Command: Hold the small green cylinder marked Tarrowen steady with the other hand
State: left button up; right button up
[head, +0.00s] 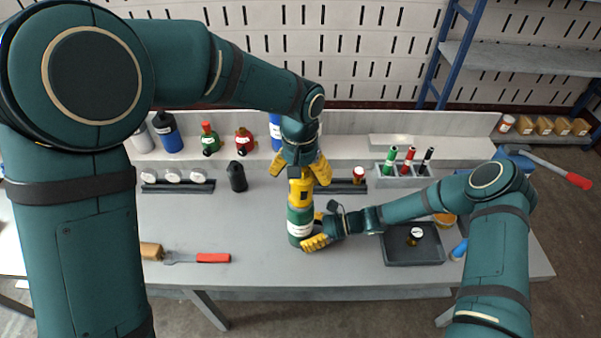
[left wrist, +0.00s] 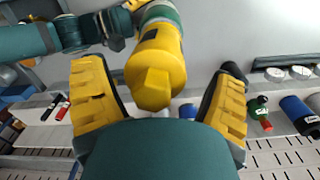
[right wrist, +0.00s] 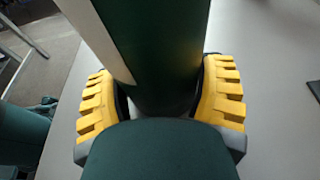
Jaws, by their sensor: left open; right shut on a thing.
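The green cylinder (head: 300,216) with a white label stands upright near the table's front middle, with a yellow top (head: 300,190). The label's lettering is too small to read. My right gripper (head: 317,231) is shut on the cylinder's green body low down, from the right; in the right wrist view the green body (right wrist: 160,50) sits between the fingers. My left gripper (head: 308,170) is above the yellow top, pointing down and open. In the left wrist view the yellow top (left wrist: 157,65) lies between its spread fingers, with a gap on each side.
A dark tray (head: 414,252) stands to the right on the grey table (head: 220,215). A red-handled tool (head: 212,258) lies at the front left. A black bottle (head: 237,177) stands behind left. A rack with markers (head: 400,170) is at the back right.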

pick_arm(q)
jog(key=n, duration=0.6)
dwell(0.3)
jog(key=n, duration=0.6)
dwell(0.4)
jog(key=shift+f, duration=1.3)
